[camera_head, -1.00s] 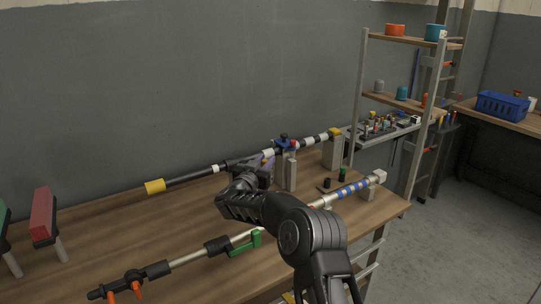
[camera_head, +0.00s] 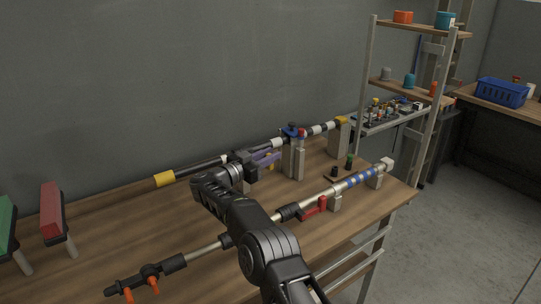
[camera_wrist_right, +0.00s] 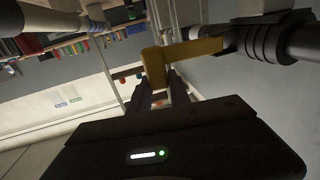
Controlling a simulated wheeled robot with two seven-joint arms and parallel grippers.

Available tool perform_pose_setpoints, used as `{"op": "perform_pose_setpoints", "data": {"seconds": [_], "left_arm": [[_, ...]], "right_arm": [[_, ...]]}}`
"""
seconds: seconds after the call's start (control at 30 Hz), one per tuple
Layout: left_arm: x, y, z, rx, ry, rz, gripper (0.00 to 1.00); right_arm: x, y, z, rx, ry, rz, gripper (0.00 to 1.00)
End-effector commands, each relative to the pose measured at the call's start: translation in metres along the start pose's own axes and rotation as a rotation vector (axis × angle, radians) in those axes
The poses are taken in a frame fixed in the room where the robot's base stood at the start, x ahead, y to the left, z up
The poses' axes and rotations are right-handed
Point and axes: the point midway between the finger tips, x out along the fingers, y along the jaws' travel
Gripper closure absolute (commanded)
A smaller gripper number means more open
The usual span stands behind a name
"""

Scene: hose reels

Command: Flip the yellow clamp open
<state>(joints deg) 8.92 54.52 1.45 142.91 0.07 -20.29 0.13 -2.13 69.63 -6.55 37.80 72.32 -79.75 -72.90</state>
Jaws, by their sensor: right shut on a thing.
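The yellow clamp (camera_wrist_right: 188,52) shows in the right wrist view as a flat lever with a bent end. It is joined to a black collar (camera_wrist_right: 262,42) on the dark pole. My right gripper (camera_head: 268,157) is at the rear pole in the head view, its purple fingers beside the blue-topped post. In the right wrist view my fingers (camera_wrist_right: 163,88) are shut on the bent end of the yellow clamp. The clamp is mostly hidden behind my gripper in the head view. My left gripper is not in view.
The rear pole has a yellow band (camera_head: 165,179) at its left. A front pole (camera_head: 205,250) carries a red lever (camera_head: 313,208) and runs parallel, partly behind my right arm. Grey support posts (camera_head: 293,160) stand near my fingers. Red (camera_head: 52,212) and green pieces stand at the left.

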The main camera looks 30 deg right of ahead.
Motion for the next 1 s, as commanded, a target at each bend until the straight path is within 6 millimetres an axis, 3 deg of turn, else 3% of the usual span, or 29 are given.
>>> {"op": "perform_pose_setpoints", "data": {"seconds": [0.13,0.17,0.4,0.77,1.0], "left_arm": [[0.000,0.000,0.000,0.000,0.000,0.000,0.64],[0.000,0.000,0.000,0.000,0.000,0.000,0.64],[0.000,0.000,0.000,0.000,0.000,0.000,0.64],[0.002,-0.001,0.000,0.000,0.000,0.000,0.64],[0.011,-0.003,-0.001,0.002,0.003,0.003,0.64]], "right_arm": [[0.001,0.001,0.000,0.000,0.001,0.003,1.00],[0.001,0.001,0.000,0.000,0.001,0.003,0.75],[0.001,0.001,0.000,0.000,0.001,0.002,0.56],[-0.004,-0.001,0.000,0.000,0.000,-0.002,0.55],[-0.033,-0.001,0.001,-0.001,0.003,-0.004,0.55]]}}
